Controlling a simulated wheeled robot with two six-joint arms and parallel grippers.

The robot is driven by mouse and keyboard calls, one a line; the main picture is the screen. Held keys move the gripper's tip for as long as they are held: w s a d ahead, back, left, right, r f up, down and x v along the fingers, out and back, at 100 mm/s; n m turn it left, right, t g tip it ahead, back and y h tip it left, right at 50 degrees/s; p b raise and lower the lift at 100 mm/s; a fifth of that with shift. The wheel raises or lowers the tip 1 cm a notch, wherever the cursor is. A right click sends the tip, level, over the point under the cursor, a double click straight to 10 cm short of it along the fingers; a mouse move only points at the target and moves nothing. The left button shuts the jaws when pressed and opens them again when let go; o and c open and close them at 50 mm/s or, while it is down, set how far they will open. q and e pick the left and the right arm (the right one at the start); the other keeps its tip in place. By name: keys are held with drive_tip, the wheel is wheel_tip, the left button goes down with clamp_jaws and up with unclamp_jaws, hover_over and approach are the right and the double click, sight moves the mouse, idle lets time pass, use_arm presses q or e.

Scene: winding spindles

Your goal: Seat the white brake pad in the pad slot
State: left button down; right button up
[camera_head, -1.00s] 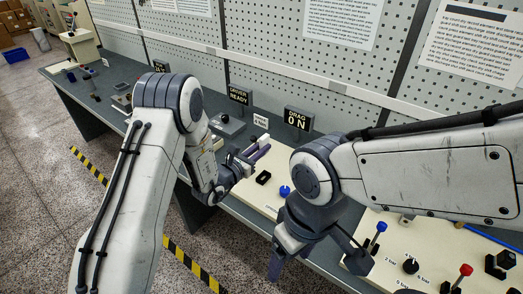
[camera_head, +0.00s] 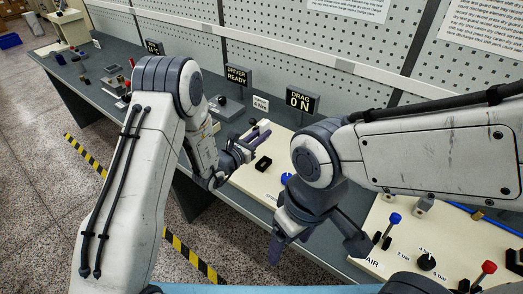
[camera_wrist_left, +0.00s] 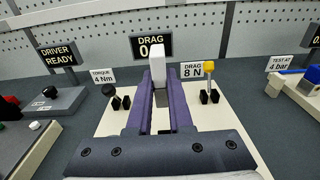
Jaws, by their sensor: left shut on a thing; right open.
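The white brake pad (camera_wrist_left: 157,63) stands upright between the fingertips of my left gripper (camera_wrist_left: 159,82) in the left wrist view. The gripper is shut on it, above the cream board (camera_wrist_left: 228,123). In the head view my left gripper (camera_head: 258,138) hangs over the back part of that board, and the pad is hard to make out. I cannot make out the pad slot clearly; the fingers and pad cover part of the board. My right gripper (camera_head: 316,243) is open and empty, lower in the head view, near the bench's front edge.
A black block (camera_head: 263,163) and a blue knob (camera_head: 286,178) are on the board. A yellow-knobbed lever (camera_wrist_left: 208,68) stands right of the pad, a black knob (camera_wrist_left: 108,90) left. The DRAG sign (camera_head: 300,100) reads 0 N. A second panel (camera_head: 398,258) with levers lies at right.

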use_arm(q)
wheel_tip(320, 180, down, 4)
drive_tip(key=b, duration=0.2)
drive_tip(key=shift+b, duration=0.35)
use_arm(e)
wheel_tip(320, 180, down, 4)
drive_tip(key=shift+r, duration=0.1)
use_arm(q)
drive_tip(key=shift+r, duration=0.1)
drive_tip(key=shift+s+a+r, duration=0.1)
wheel_tip(320, 180, down, 6)
drive_tip(key=b, duration=0.5)
drive_tip(key=shift+r+b, duration=0.15)
drive_tip(key=shift+b, duration=0.2)
use_arm(e)
wheel_tip(320, 180, down, 6)
drive_tip(key=shift+r, duration=0.1)
use_arm(q)
drive_tip(key=shift+b, duration=0.7)
use_arm(e)
drive_tip(key=shift+f, duration=0.75)
drive_tip(key=shift+f, duration=0.15)
use_arm(q)
drive_tip(key=shift+f+b, duration=0.45)
drive_tip(key=shift+b, duration=0.05)
use_arm(e)
drive_tip(key=shift+f, duration=0.35)
